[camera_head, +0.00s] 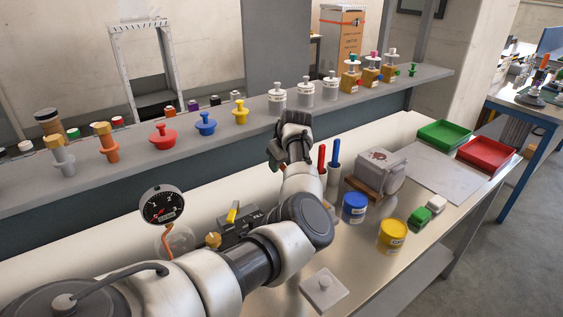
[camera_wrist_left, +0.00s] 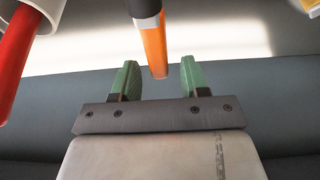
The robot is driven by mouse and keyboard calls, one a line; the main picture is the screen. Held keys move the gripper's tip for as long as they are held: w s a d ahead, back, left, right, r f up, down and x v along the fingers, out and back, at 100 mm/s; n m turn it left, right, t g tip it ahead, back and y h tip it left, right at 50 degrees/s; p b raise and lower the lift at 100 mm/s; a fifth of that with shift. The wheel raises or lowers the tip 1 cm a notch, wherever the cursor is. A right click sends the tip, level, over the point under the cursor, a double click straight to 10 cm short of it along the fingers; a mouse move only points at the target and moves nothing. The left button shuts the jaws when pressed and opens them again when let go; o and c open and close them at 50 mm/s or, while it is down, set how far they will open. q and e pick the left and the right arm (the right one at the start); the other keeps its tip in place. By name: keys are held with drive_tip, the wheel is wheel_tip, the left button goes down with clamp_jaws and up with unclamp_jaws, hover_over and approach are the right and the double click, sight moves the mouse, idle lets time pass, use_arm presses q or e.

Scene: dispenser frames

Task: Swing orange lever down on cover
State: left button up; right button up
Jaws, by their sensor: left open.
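In the left wrist view, an orange lever-like rod (camera_wrist_left: 154,48) with a grey and black collar comes down from the top edge. Its lower end shows between the green fingertips of my left gripper (camera_wrist_left: 159,78), with a visible space on each side. The gripper is open and holds nothing. In the head view, my left gripper (camera_head: 293,140) is over the bench, close to the shelf edge, and its fingertips are hard to make out. I cannot pick out the orange lever or its cover there; my gripper and arm may hide them. My right gripper is not in view.
A red handle (camera_wrist_left: 15,60) is left of the fingers in the wrist view. Red and blue handles (camera_head: 335,153) stand right of my gripper. A grey box-like device (camera_head: 380,170), blue jar (camera_head: 355,207) and yellow jar (camera_head: 392,236) stand on the bench. The shelf (camera_head: 200,134) runs behind.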

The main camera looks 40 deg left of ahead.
use_arm(q)
drive_tip(key=c, duration=0.4)
clamp_jaws()
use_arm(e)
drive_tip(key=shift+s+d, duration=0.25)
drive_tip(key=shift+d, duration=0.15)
use_arm(q)
drive_tip(key=shift+s+d+r+y+p, duration=0.1)
drive_tip(key=shift+d+r+y+p, duration=0.25)
drive_tip(key=shift+y+p, duration=0.3)
drive_tip(key=shift+s+d+r+t+y, duration=0.15)
drive_tip(key=shift+d+r+t+y, duration=0.2)
drive_tip(key=shift+y, duration=0.4)
drive_tip(key=shift+s+d+r+t+y, duration=0.15)
drive_tip(key=shift+d+t+y, duration=0.3)
drive_tip(key=shift+y, duration=0.45)
drive_tip(key=shift+s+d+r+y+b, duration=0.1)
drive_tip(key=shift+d+r+y+b, duration=0.2)
drive_tip(key=shift+y+b, duration=0.3)
drive_tip(key=shift+s+d+r+y+b, duration=0.1)
drive_tip(key=shift+d+r+y+b, duration=0.1)
drive_tip(key=shift+d+y+b, duration=0.3)
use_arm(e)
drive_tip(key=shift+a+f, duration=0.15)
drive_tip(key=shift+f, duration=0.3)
use_arm(q)
drive_tip(key=shift+a, duration=0.1)
